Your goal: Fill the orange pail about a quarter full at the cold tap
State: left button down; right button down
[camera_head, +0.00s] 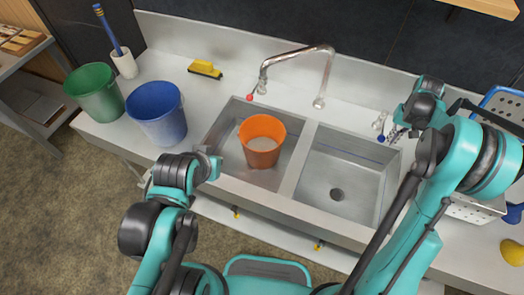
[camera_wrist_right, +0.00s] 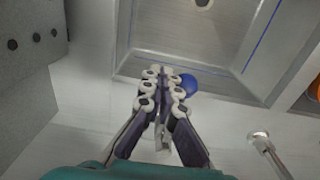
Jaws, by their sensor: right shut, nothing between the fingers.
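The orange pail (camera_head: 262,150) stands upright in the left sink basin, below the end of the curved metal spout (camera_head: 325,66). No water stream shows, and I cannot make out any water in the pail. The cold tap's blue knob (camera_head: 381,138) is right of the spout base. My right gripper (camera_head: 397,133) is shut and empty beside this knob. In the right wrist view, its fingertips (camera_wrist_right: 164,75) are together, with the blue knob (camera_wrist_right: 187,86) close on their right; contact is unclear. My left gripper (camera_head: 209,166) is near the counter's front edge, left of the pail; its jaws are unclear.
A red knob (camera_head: 250,97) is left of the spout. The right basin (camera_head: 340,180) is empty. Blue (camera_head: 158,115) and green (camera_head: 95,92) pails stand left, with a yellow brush (camera_head: 205,68) behind. A rack (camera_head: 470,210) is at the right.

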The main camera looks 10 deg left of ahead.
notch_tip(320, 180, up, 9)
jog(key=d+p, duration=0.2)
jog(key=p, duration=0.3)
jog(key=shift+s, duration=0.25)
jog(key=shift+f, duration=0.1)
jog(key=s+a+r+n+t+b, duration=0.1)
jog(key=s+a+r+t+b, duration=0.15)
jog(key=s+a, duration=0.35)
jog(key=s+a+r+n+t+b, duration=0.1)
jog(key=s+a+r+b, duration=0.3)
jog(key=a, duration=0.4)
jog(key=s+a+f+t+b, duration=0.2)
jog(key=s+a+f, duration=0.2)
jog(key=s, duration=0.3)
jog(key=s+a+f+n+t+b, duration=0.1)
jog(key=s+a+f+b, duration=0.2)
jog(key=s+a+f, duration=0.1)
jog(key=s+f, duration=0.1)
jog(key=s, duration=0.1)
jog(key=shift+s+a+t, duration=0.15)
jog(key=shift+s+t, duration=0.2)
